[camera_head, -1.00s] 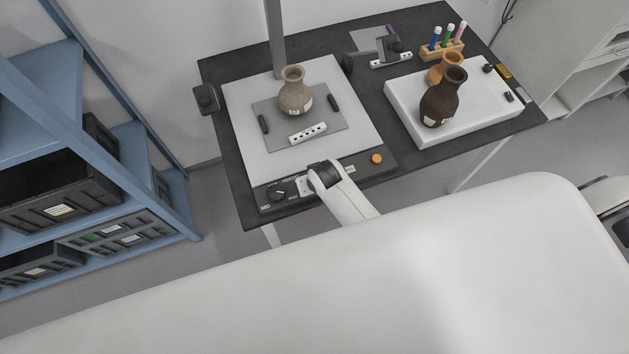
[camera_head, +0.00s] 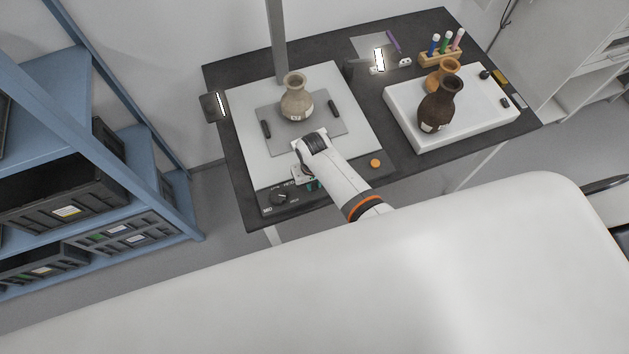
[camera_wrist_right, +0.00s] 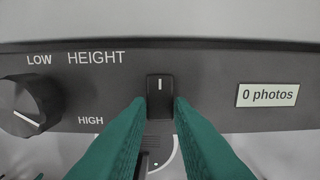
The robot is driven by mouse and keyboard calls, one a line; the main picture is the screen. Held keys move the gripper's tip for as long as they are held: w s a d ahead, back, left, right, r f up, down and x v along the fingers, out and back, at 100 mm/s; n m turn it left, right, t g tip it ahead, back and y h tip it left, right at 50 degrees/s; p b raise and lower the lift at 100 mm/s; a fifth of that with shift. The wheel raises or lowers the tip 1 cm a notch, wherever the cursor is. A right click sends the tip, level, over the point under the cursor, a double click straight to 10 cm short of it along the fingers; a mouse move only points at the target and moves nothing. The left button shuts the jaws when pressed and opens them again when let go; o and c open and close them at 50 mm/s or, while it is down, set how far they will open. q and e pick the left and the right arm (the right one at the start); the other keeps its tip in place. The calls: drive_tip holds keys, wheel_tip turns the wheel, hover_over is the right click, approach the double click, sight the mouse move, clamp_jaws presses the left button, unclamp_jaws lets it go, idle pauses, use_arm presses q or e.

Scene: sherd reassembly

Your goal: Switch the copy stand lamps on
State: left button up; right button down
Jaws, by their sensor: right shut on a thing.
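The copy stand (camera_head: 362,150) is on the dark table, with a tan vase (camera_head: 297,103) upright on its grey mat. Its left lamp (camera_head: 219,104) and right lamp (camera_head: 379,60) both show a bright white face. In the right wrist view, a black switch (camera_wrist_right: 160,90) with a white line near its top sits on the front panel (camera_wrist_right: 215,75). My right gripper (camera_head: 312,186) is at that panel; its teal fingers (camera_wrist_right: 160,108) are shut on the switch, one on each side. My right arm hides part of the stand. My left gripper is out of view.
A HEIGHT knob (camera_wrist_right: 27,106) is left of the switch and a "0 photos" display (camera_wrist_right: 267,95) right. An orange button (camera_head: 375,163) is on the panel. A white box (camera_head: 470,128) with dark and orange vases stands right; blue shelving (camera_head: 150,170) stands left.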

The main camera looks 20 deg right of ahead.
sight(314, 186)
idle(0.3)
drive_tip(key=c, duration=1.3)
unclamp_jaws()
wheel_tip(314, 186, up, 12)
drive_tip(key=shift+w+f, duration=0.1)
